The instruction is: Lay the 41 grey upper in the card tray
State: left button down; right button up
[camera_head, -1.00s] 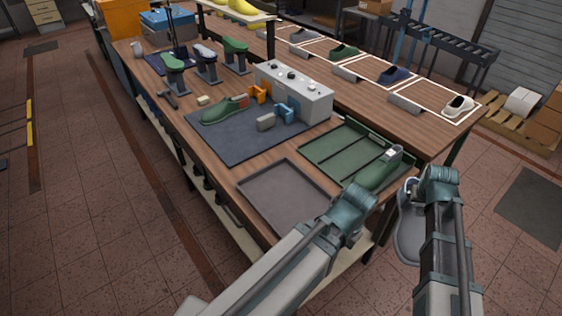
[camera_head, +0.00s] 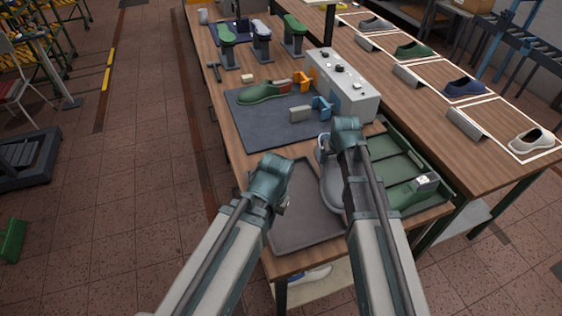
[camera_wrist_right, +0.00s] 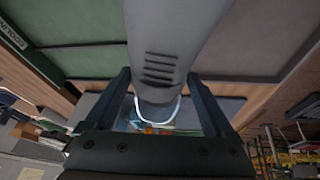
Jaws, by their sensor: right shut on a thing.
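My right gripper (camera_wrist_right: 158,82) is shut on a grey shoe upper (camera_wrist_right: 165,40), which fills the middle of the right wrist view between the fingers. In the head view the grey upper (camera_head: 332,186) hangs beside my right wrist, partly hidden by the arm. It is over the right part of a shallow dark grey tray (camera_head: 296,222), by the divider side of the green tray. I take this grey tray for the card tray; it looks empty where visible. My left gripper (camera_head: 285,203) is over the tray's left part, its fingers mostly hidden behind the wrist. The size mark on the upper is not readable.
A green divided tray (camera_head: 398,150) with a green boot-shaped last (camera_head: 410,192) is right of the grey tray. A blue-grey mat (camera_head: 262,128) holds a green shoe and clamps beside a grey control box (camera_head: 342,85). Several uppers stand on the far bench.

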jog(key=s+a+f+n+b, duration=0.1)
jog(key=s+a, duration=0.1)
jog(key=a, duration=0.4)
jog(key=s+a+f+n+y+b, duration=0.1)
jog(key=s+a+f+b, duration=0.1)
jog(key=a, duration=0.5)
jog(key=shift+s+a, duration=0.3)
jog(key=shift+s, duration=0.1)
